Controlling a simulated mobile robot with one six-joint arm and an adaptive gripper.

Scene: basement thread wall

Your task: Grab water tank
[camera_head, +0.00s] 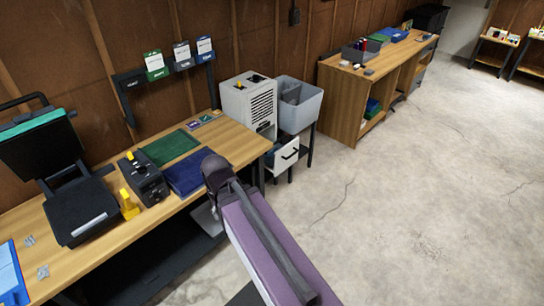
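A light grey appliance with a dark vent grille (249,103) stands at the right end of the near workbench. Below and to its right is a white box with a dark handle (286,156), which looks like the water tank. It is low down, partly behind the bench corner. An open grey bin (300,106) stands just right of the appliance, above the white box. My purple arm reaches up from the bottom centre, its dark joint over the bench front edge. My gripper does not show.
The near bench (227,137) holds a black case (72,190), a black device (145,178), a yellow item (129,205), a green mat (170,147) and a blue mat (186,172). A second wooden bench (343,98) stands farther back. The concrete floor (420,190) at right is clear.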

